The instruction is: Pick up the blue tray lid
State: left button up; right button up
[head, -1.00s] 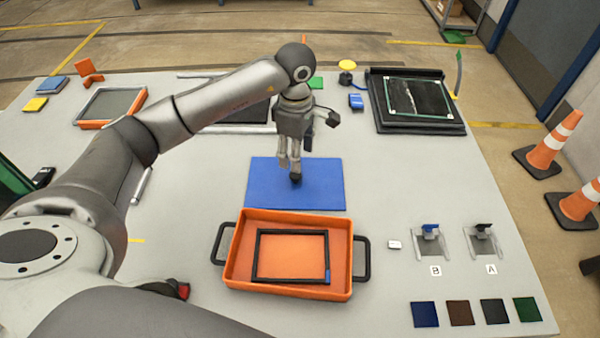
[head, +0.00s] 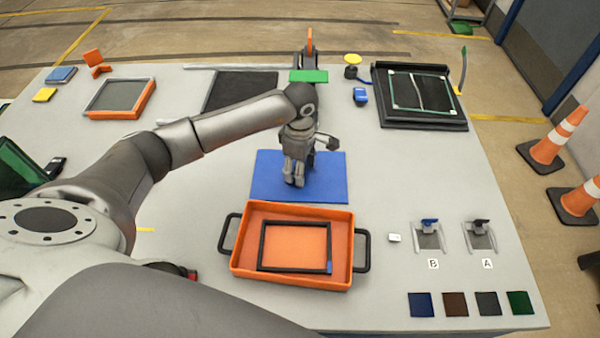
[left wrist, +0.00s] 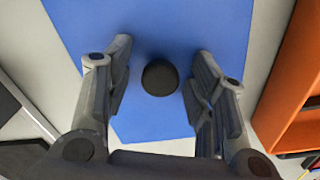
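The blue tray lid (head: 328,187) is a flat blue panel lying on the table behind the orange tray (head: 342,225). In the left wrist view the lid (left wrist: 150,25) fills the middle, with a round black knob (left wrist: 160,77) on it. My left gripper (head: 296,180) hangs over the lid, pointing down. In the left wrist view its fingers (left wrist: 160,72) are open, one on each side of the knob, with gaps to it. In the head view the fingers hide the knob. My right gripper is not in view.
The orange tray has black side handles (head: 362,250) and a black frame (head: 296,268) inside it. Clamps B (head: 429,235) and A (head: 481,236) and several coloured squares are at right. A black framed screen (head: 420,95) is at back right. The table right of the lid is clear.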

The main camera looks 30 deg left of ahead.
pick_arm(q)
grip_shut()
jog(key=shift+r, duration=0.15)
